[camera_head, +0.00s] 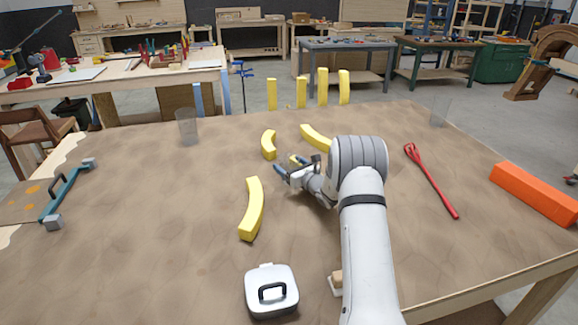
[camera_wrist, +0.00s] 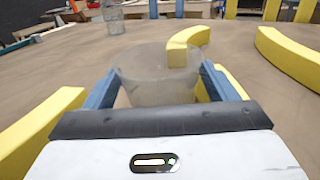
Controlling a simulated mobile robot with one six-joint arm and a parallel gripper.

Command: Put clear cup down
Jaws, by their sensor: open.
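A clear cup (camera_wrist: 150,85) stands between the two blue fingers of my gripper (camera_wrist: 160,70) in the wrist view. The fingers are apart, one on each side of the cup; whether they touch its wall I cannot tell. The cup looks upright, but its base is hidden behind my gripper's body. In the head view my gripper (camera_head: 296,165) is low over the middle of the brown table (camera_head: 150,230), and this cup can hardly be made out there.
Yellow curved pieces lie around my gripper, one left (camera_head: 252,208), one behind (camera_head: 268,145). Other clear cups stand at back left (camera_head: 187,127) and back right (camera_head: 438,112).

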